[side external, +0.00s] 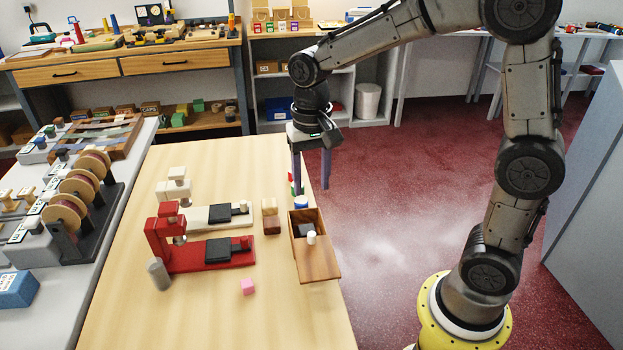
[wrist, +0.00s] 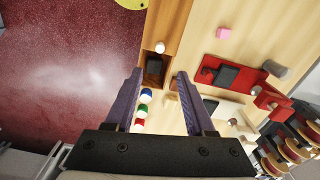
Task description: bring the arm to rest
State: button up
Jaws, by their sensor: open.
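My gripper (side external: 311,165) hangs pointing down above the far right part of the wooden table (side external: 200,315), with its purple fingers apart. In the wrist view the two fingers of my gripper (wrist: 155,75) are spread, and nothing is held between them. Below and ahead of it is a wooden box (side external: 321,262) with a dark block (side external: 306,230) inside and a white-topped peg (side external: 311,237) beside it. Small blue, green and red pieces stand at the box's far end; in the wrist view I see the blue piece (wrist: 146,95), the green piece (wrist: 142,110) and the red piece (wrist: 139,122).
A red press (side external: 205,255) and a white press (side external: 200,213) stand mid-table, with a pink cube (side external: 247,287) and a grey cylinder (side external: 158,274) nearby. Two small blocks (side external: 271,217) sit beside the box. A grey counter with wooden reels (side external: 66,213) adjoins at left. Open floor (side external: 400,200) lies right.

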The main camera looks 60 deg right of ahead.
jog(key=shift+r, duration=0.1)
jog(key=s+r+n+t, duration=0.1)
jog(key=s+r+t, duration=0.2)
jog(key=s+r, duration=0.5)
jog(key=s+d+f+n+t, duration=0.1)
jog(key=s+f+n+t, duration=0.1)
jog(key=s+n, duration=0.4)
jog(key=s, duration=0.3)
jog(key=shift+s+f+t, duration=0.3)
jog(key=shift+f, duration=0.05)
